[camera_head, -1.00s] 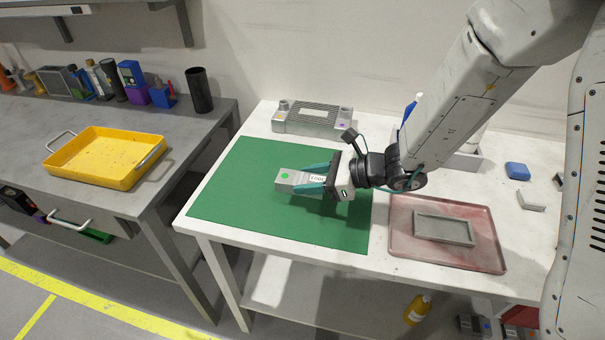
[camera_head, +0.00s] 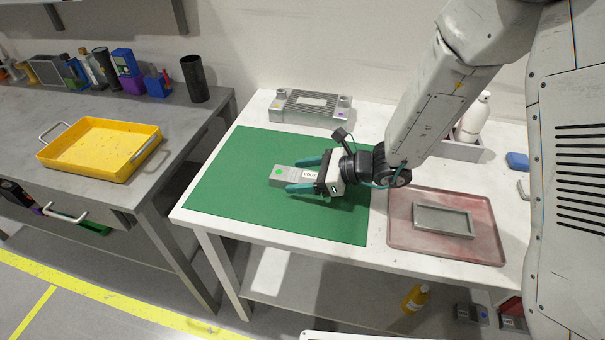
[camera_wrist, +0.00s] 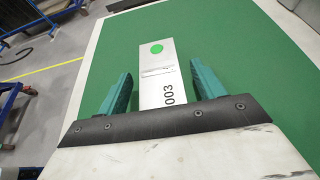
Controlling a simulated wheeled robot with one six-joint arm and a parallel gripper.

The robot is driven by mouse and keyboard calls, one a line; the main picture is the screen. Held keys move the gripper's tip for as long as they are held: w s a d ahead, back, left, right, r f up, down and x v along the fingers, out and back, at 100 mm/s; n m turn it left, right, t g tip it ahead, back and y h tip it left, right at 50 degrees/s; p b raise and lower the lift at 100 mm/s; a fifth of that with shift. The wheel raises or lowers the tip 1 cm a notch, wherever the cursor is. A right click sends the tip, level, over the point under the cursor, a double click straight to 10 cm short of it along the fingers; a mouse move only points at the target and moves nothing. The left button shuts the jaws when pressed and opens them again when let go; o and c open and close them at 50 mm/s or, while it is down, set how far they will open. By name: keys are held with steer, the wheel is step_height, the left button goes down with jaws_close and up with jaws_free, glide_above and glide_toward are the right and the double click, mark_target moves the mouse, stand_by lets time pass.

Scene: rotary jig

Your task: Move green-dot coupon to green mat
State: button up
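The green-dot coupon (camera_head: 284,178) is a light grey bar with a green dot at its far end and a printed label. It lies on the green mat (camera_head: 235,205), near the mat's middle. In the wrist view the coupon (camera_wrist: 157,60) lies between my fingers, with green mat (camera_wrist: 235,50) showing in a gap on each side. My gripper (camera_head: 294,176) has its teal fingers spread around the coupon, apart from it. The coupon's near end is hidden by the gripper body.
A red tray (camera_head: 400,240) holding a grey rectangular fixture (camera_head: 443,222) stands right of the mat. A grey metal jig (camera_head: 311,107) stands behind it. A yellow tray (camera_head: 75,168) sits on the left bench, across a gap. The mat's left part is clear.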

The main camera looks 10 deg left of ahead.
steer(key=shift+d+r, duration=0.1)
steer(key=shift+r, duration=0.05)
steer(key=v, duration=1.1)
steer(key=shift+s+d+r, duration=0.1)
steer(key=shift+d+r, duration=0.05)
steer(key=shift+d, duration=0.2)
steer(key=s+d+r+n+g+h, duration=0.3)
steer(key=s+d+r+n+g, duration=0.1)
steer(key=s+r+n, duration=0.65)
steer(key=s+d+r+n+t+h, duration=0.1)
steer(key=s+d+r+n+h, duration=0.2)
steer(key=d, duration=0.5)
steer(key=s+d+r+n+t+h, duration=0.2)
steer(key=s+d+n+h, duration=0.4)
steer(key=s+d, duration=0.3)
steer(key=shift+r+t+h, duration=0.3)
steer(key=shift+r+h, duration=0.2)
steer(key=shift+h, duration=0.2)
